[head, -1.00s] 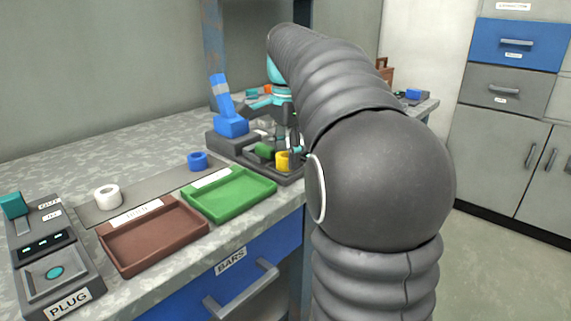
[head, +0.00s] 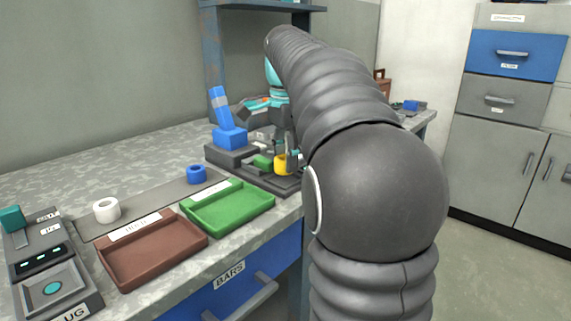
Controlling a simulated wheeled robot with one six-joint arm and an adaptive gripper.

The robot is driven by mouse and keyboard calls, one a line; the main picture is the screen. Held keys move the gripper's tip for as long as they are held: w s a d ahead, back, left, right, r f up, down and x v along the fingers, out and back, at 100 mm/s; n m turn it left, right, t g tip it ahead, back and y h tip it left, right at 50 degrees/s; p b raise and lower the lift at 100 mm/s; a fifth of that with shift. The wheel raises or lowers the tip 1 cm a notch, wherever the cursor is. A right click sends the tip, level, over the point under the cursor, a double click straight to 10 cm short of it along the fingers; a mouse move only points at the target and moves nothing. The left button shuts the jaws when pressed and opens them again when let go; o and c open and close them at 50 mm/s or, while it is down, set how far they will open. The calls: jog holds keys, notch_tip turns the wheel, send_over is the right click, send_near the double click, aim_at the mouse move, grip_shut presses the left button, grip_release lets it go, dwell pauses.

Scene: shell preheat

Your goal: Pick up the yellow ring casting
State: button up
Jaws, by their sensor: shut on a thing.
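The yellow ring casting (head: 281,164) is small and stands at the right part of the dark tray (head: 285,186) on the bench. My gripper (head: 286,152) reaches down over it from behind my large grey arm and is shut on it. One dark finger shows just right of the ring; the arm and fingers hide part of the grip. I cannot tell whether the ring is clear of the tray floor.
A green part (head: 262,161) lies close left of the ring. A blue device (head: 230,137) stands behind the tray. Green (head: 228,222) and brown (head: 150,272) trays, a blue ring (head: 196,174) and a white ring (head: 106,209) lie to the left.

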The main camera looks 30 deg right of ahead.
notch_tip(320, 180, up, 2)
jog(key=shift+r, duration=0.1)
jog(key=s+d+r+p, duration=0.1)
jog(key=s+d+r, duration=0.5)
jog(key=d, duration=0.4)
jog(key=shift+r, duration=0.25)
jog(key=shift+w, duration=0.1)
